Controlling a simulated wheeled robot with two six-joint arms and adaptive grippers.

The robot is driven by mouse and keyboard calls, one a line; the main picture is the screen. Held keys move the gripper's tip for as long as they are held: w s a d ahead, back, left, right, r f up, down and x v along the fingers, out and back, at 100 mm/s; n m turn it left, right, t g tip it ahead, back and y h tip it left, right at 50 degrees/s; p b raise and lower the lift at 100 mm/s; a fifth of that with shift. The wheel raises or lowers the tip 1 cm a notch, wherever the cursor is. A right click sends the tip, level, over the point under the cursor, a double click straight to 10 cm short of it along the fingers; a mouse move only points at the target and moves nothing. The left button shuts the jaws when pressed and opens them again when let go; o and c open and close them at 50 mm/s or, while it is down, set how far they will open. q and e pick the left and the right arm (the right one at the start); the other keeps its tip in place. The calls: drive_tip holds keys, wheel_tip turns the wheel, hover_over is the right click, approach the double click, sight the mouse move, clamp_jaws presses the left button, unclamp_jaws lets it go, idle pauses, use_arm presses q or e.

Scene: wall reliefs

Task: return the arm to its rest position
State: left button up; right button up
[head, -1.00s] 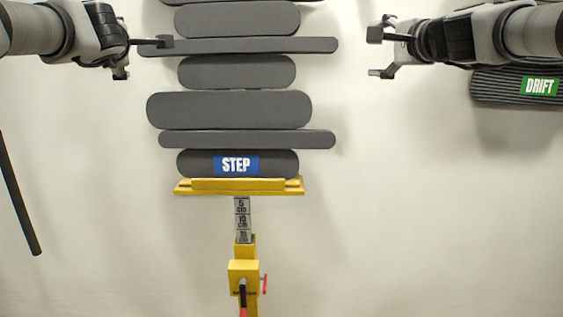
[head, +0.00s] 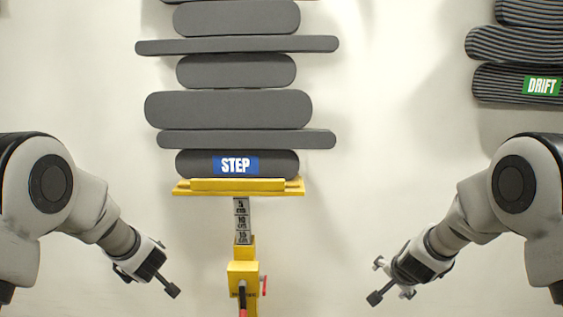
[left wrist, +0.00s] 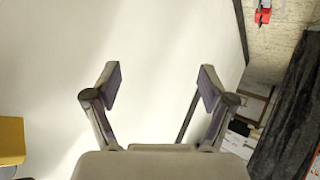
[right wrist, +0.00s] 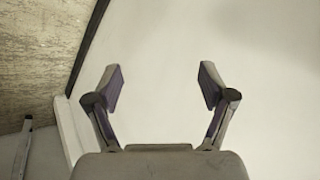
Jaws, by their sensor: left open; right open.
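My right gripper (head: 390,296) is low on the right side of the head view. It is empty and apart from everything. In the right wrist view its two fingers (right wrist: 160,90) stand wide apart with only pale wall between them. My left gripper (head: 165,288) is low on the left side of the head view, also empty. In the left wrist view its fingers (left wrist: 155,88) are spread before bare wall. Both arms are bent downward, with the grippers pointing in toward the middle.
A grey relief of stacked bars with a blue STEP label (head: 236,165) rests above a yellow ledge (head: 238,187) on a post with a scale (head: 242,222). A striped relief with a green DRIFT label (head: 541,86) hangs at upper right. The wall between them is clear.

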use_arm(q)
drive_tip(key=s+d+f+m+g+h, duration=0.2)
drive_tip(key=s+f+m+g, duration=0.15)
drive_tip(key=s+f, duration=0.95)
drive_tip(key=s+d+f+m+g+h, duration=0.1)
drive_tip(key=s+d+f+m+g, duration=0.3)
drive_tip(key=s+f, duration=0.9)
use_arm(e)
drive_tip(key=s+f+n+g, duration=0.5)
drive_tip(key=s+f+n, duration=0.2)
drive_tip(key=s+f, duration=1.8)
use_arm(q)
drive_tip(key=s+d+f+m+g+h, duration=0.1)
drive_tip(key=s+d+f+m, duration=0.1)
drive_tip(key=s, duration=0.7)
drive_tip(key=s+d+f+m+g+h, duration=0.1)
drive_tip(key=s+f+m+h, duration=0.1)
drive_tip(key=s, duration=0.6)
use_arm(e)
drive_tip(key=s+a+n+g, duration=0.2)
drive_tip(key=s+n, duration=0.1)
drive_tip(key=s, duration=1.4)
use_arm(q)
wheel_tip(320, 180, up, 17)
drive_tip(key=p, duration=1.6)
drive_tip(key=shift+p, duration=0.3)
use_arm(e)
wheel_tip(320, 180, up, 16)
drive_tip(key=shift+w+y, duration=0.15)
drive_tip(key=shift+y, duration=0.25)
